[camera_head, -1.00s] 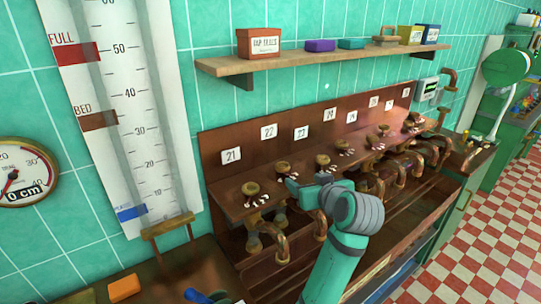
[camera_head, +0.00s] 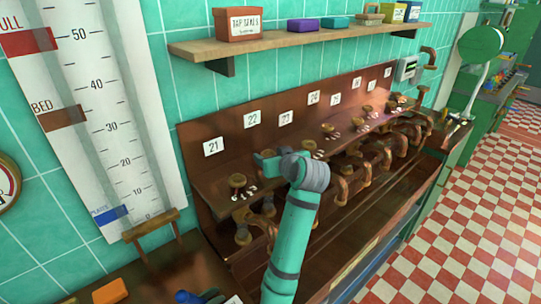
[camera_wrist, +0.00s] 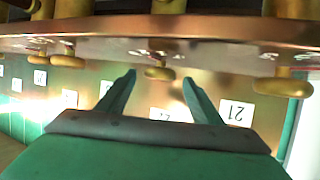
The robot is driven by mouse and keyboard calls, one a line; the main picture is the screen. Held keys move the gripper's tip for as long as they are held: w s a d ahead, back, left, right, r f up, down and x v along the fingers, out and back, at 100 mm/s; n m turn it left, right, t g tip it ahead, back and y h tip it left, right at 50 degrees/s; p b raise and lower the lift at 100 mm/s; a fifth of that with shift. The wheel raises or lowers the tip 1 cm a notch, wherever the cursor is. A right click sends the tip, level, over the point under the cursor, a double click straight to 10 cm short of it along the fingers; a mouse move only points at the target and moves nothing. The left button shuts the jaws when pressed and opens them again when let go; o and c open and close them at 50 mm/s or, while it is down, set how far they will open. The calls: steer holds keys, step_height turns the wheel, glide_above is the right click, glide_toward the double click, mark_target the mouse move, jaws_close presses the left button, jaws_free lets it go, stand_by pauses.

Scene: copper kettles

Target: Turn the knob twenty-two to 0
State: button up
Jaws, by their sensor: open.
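A brass knob (camera_wrist: 158,73) under the label 22 (camera_head: 252,119) shows in the wrist view, between the tips of my gripper (camera_wrist: 159,79). The fingers are open, one on each side of it; I cannot tell whether they touch it. In the head view my gripper (camera_head: 266,161) is at the copper panel (camera_head: 230,160) below that label and hides this knob. The knob's pointer and scale marks are not readable. Knob twenty-one (camera_head: 238,181) stands to the left in the head view, and to the right in the wrist view (camera_wrist: 283,87).
Several more knobs and curved spouts (camera_head: 349,180) run along the panel to the right. A wooden shelf (camera_head: 300,43) with boxes hangs above. A tall gauge board (camera_head: 100,120) stands at the left. The checkered floor (camera_head: 460,220) at the right is clear.

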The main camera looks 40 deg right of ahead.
steer(key=shift+w+d+f, duration=0.2)
steer(key=shift+w+f, duration=0.05)
steer(key=shift+w, duration=0.3)
steer(key=c, duration=1.1)
steer(key=shift+o, duration=0.2)
steer(key=shift+a+m+h, duration=0.1)
steer(key=shift+m+h, duration=0.2)
steer(key=shift+h, duration=0.1)
steer(key=shift+w+a+m+g+h, duration=0.15)
steer(key=shift+m+g+h, duration=0.15)
steer(key=shift+m+h, duration=0.3)
steer(key=shift+a+m+g+h, duration=0.1)
steer(key=shift+m+g+h, duration=0.2)
steer(key=shift+m+h, duration=0.3)
steer(key=m+g+h, duration=0.1)
steer(key=m+h, duration=0.1)
steer(key=m+g+h, duration=0.1)
steer(key=shift+w+a+m+g+h, duration=0.25)
steer(key=shift+a+m+g+h, duration=0.05)
steer(key=m+g+h, duration=0.1)
steer(key=g, duration=0.1)
steer(key=m+g+h, duration=0.1)
steer(key=m, duration=0.1)
steer(key=m+g, duration=0.2)
steer(key=shift+w+a+g+h, duration=0.1)
steer(key=shift+w+g+h, duration=0.2)
steer(key=shift+h, duration=0.1)
steer(key=shift+m, duration=0.3)
